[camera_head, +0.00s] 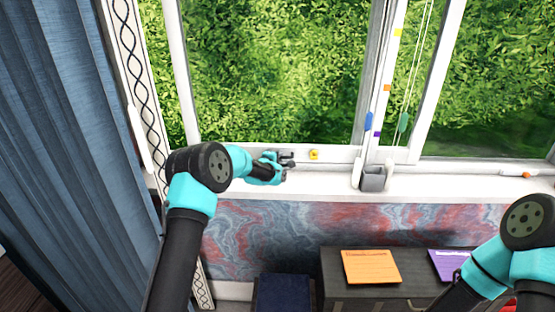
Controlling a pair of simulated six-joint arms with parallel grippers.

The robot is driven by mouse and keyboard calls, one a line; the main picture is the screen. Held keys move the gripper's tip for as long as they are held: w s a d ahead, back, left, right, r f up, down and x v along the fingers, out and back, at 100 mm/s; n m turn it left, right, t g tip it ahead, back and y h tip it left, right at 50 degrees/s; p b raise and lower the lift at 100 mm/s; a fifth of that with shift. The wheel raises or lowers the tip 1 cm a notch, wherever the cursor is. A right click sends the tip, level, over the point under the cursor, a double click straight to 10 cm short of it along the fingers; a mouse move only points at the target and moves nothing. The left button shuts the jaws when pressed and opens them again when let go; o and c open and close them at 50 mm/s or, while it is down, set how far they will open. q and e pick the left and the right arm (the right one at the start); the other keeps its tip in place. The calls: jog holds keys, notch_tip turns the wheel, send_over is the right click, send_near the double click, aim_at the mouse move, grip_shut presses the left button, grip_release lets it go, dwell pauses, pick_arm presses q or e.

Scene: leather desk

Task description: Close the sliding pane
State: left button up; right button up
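The window has white-framed panes. A pane's white frame (184,80) stands at the left, with its bottom rail along the sill. White uprights overlap right of the middle, and I cannot tell which belong to the sliding pane. The right part shows greenery beyond. My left gripper (287,166) is low at the window, just above the sill and close to the bottom rail. Its grey fingers look spread, with nothing seen between them. I cannot tell whether it touches the frame. My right arm is at the lower right; its fingertips are out of view.
A grey holder (373,179) stands on the white sill (325,186). Cords with a blue pull (368,121) and a green pull (403,122) hang nearby. A blue curtain (70,150) hangs left. An orange notepad (371,267) lies on a dark cabinet (415,262).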

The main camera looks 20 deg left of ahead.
pick_arm(q)
jog(key=shift+c, duration=0.4)
grip_shut()
jog(key=shift+a, duration=0.1)
jog(key=s+a, duration=0.1)
jog(key=a, duration=0.5)
jog(key=s+a, duration=0.2)
jog(key=a, duration=0.5)
jog(key=s+a, duration=0.1)
jog(key=a, duration=0.5)
jog(key=shift+s+a+f, duration=0.1)
jog(key=shift+s+a, duration=0.05)
jog(key=shift+s, duration=0.05)
jog(key=shift+a, duration=0.15)
jog(key=shift+o, duration=0.4)
grip_release()
jog(key=shift+a, duration=0.2)
jog(key=shift+d, duration=0.1)
